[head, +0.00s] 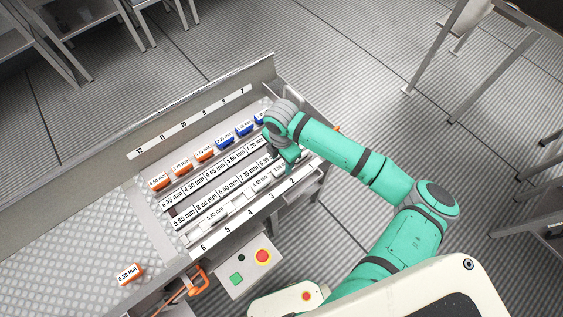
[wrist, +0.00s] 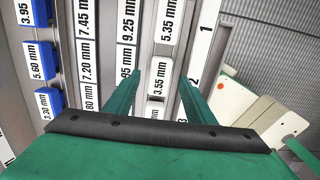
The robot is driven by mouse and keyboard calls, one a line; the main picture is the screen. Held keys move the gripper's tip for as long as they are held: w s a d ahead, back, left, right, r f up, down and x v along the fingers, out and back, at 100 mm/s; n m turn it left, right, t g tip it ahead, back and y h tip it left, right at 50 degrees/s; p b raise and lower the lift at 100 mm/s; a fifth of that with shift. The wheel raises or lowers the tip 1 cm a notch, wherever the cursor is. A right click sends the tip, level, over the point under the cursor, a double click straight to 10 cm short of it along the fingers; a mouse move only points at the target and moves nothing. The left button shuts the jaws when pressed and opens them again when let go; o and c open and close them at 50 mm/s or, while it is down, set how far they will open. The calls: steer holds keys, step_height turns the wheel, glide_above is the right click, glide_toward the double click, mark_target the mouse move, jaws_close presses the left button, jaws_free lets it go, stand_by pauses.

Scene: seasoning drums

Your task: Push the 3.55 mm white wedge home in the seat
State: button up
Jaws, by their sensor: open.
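The 3.55 mm white wedge (wrist: 157,88) stands label-up in the front row of the rack, beside the number 2 mark (wrist: 192,83) in the wrist view. My gripper (wrist: 160,75) is open above it. One green finger is on each side of the wedge in the picture, with gaps to both sides. In the head view my gripper (head: 289,156) is over the right part of the rack and covers part of that row.
A 5.35 mm white wedge (wrist: 169,22) stands at seat 1 in the same row. Rows of other white wedges lie alongside, with blue (wrist: 39,60) and orange (head: 182,170) ones behind. An orange 4.30 mm piece (head: 130,274) lies left. A button box (head: 248,268) is in front.

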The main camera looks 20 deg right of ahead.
mark_target(281, 165)
step_height(281, 165, up, 9)
stand_by(0.3)
steer(key=shift+f, duration=0.1)
stand_by(0.4)
